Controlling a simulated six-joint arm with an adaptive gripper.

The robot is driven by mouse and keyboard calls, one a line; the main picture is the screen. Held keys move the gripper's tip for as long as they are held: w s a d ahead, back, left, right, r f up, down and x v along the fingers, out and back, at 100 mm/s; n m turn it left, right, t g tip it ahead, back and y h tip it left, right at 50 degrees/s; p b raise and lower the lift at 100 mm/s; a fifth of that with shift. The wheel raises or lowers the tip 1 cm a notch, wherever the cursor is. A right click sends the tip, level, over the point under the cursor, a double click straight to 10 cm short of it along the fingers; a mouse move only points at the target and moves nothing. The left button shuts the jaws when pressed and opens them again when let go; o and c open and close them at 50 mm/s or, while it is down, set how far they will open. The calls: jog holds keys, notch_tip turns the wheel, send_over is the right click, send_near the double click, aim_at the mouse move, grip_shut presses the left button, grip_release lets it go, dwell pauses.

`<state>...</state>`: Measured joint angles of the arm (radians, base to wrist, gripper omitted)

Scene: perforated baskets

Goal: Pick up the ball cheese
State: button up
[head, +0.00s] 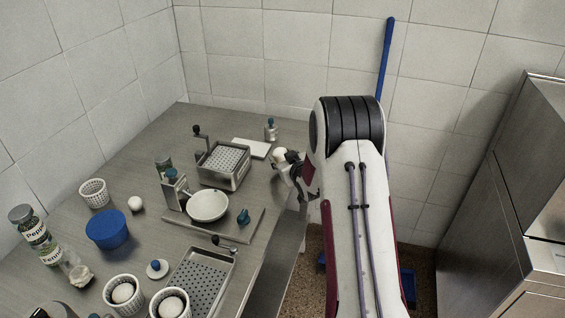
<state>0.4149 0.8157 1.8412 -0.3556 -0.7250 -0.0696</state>
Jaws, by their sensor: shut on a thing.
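My gripper (282,166) is near the right edge of the steel table, with its fingers shut on a small whitish rounded thing (280,154), which looks like a ball cheese. The fingers hide part of it. Another white ball cheese (136,203) lies loose on the table at the left. Two more pale balls sit in white perforated baskets at the front, one in the left basket (109,301) and one in the right basket (157,314).
An empty white perforated basket (93,186) and a blue round tub (106,243) stand at the left, beside labelled jars (30,225). A white bowl (208,219), a perforated steel box (223,182) and a perforated tray (225,258) fill the middle. A tiled wall rises behind.

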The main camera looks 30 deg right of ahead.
jog(key=shift+r, duration=3.75)
